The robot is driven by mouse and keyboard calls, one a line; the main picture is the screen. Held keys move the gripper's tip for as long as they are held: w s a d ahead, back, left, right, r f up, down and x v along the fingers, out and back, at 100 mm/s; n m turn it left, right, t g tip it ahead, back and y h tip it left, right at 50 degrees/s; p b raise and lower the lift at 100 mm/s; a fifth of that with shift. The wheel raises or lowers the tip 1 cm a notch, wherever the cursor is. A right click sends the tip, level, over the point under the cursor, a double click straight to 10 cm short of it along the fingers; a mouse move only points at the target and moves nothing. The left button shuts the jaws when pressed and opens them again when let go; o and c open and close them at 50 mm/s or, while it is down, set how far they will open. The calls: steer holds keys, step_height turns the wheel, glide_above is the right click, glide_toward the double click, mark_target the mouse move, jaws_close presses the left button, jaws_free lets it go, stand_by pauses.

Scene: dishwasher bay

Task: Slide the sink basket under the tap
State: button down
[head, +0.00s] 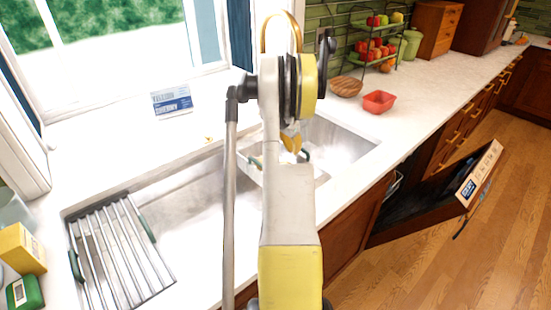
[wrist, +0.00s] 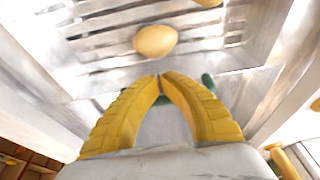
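The sink basket (wrist: 110,20) is a pale slatted tray with green handles. In the head view the basket (head: 248,172) is in the right part of the sink, partly hidden by my arm. A round yellow item (wrist: 155,41) lies in it. My gripper (wrist: 160,76) points down at the basket's near end, its yellow fingertips together. A green handle (wrist: 208,82) shows behind and between the fingers; I cannot tell whether they pinch it. The gripper (head: 291,143) also shows in the head view. The gold tap (head: 282,16) arches behind my arm; its lower part is hidden.
A metal drying rack (head: 120,250) with green ends covers the sink's left part. A red bowl (head: 379,101), a wooden bowl (head: 346,86) and a fruit stand (head: 376,48) are on the right counter. The dishwasher door (head: 470,185) hangs open at the right.

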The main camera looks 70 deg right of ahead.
steer(key=s+d+p, duration=0.1)
steer(key=s+d, duration=0.5)
steer(key=d, duration=0.5)
steer(key=shift+s+d, duration=0.15)
